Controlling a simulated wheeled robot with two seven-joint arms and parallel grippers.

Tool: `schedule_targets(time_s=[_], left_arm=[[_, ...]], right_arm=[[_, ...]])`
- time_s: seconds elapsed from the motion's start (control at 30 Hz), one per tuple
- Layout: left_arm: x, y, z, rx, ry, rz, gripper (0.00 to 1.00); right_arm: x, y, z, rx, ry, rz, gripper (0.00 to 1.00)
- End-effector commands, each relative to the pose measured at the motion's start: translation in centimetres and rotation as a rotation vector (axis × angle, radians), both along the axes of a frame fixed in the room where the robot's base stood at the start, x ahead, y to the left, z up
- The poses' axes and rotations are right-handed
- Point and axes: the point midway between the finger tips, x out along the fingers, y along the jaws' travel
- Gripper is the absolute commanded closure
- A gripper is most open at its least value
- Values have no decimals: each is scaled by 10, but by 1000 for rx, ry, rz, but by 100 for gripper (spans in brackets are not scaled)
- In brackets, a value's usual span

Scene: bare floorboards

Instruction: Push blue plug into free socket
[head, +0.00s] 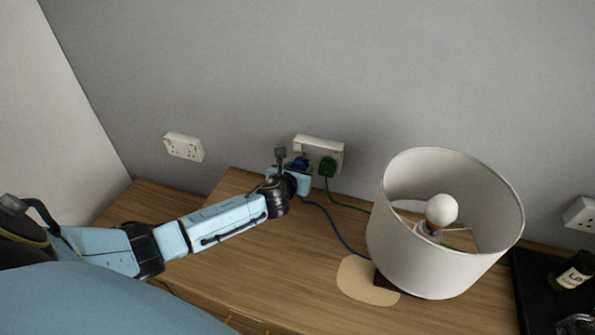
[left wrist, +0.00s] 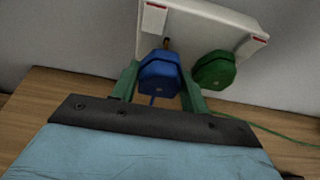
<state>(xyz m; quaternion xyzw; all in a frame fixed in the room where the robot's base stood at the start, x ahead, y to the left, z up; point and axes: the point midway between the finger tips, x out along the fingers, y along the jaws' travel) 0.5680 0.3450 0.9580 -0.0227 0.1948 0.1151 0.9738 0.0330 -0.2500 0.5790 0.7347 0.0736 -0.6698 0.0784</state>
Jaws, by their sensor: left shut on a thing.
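The blue plug (left wrist: 159,75) is between the two fingers of my left gripper (left wrist: 159,88), which is shut on it. In the left wrist view the plug is right in front of the left half of the white double socket (left wrist: 205,22), and a brass-coloured pin shows between plug and socket. In the head view the blue plug (head: 301,163) is small and partly hidden by my left gripper (head: 300,170). A green plug (head: 327,167) sits in the socket's right half; it also shows in the left wrist view (left wrist: 214,71). My right gripper is not in view.
A white lamp (head: 400,225) stands on the wooden top (head: 230,270) to the right. The blue cord (head: 343,240) and green cord (head: 345,206) run towards it. Another wall socket (head: 183,147) is at left, one (head: 581,213) at right. A dark tray (head: 530,290) holds a bottle (head: 570,272).

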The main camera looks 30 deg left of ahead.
Motion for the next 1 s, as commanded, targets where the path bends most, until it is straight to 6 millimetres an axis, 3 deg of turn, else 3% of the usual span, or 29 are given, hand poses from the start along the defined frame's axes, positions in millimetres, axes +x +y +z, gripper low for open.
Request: schedule_targets(time_s=[0.83, 0.87, 1.0], left_arm=[[21, 5, 0, 0, 0, -1, 87], [21, 5, 0, 0, 0, -1, 54], [21, 5, 0, 0, 0, 0, 36]], right_arm=[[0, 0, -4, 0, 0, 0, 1], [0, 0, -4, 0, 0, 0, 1], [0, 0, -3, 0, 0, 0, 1]])
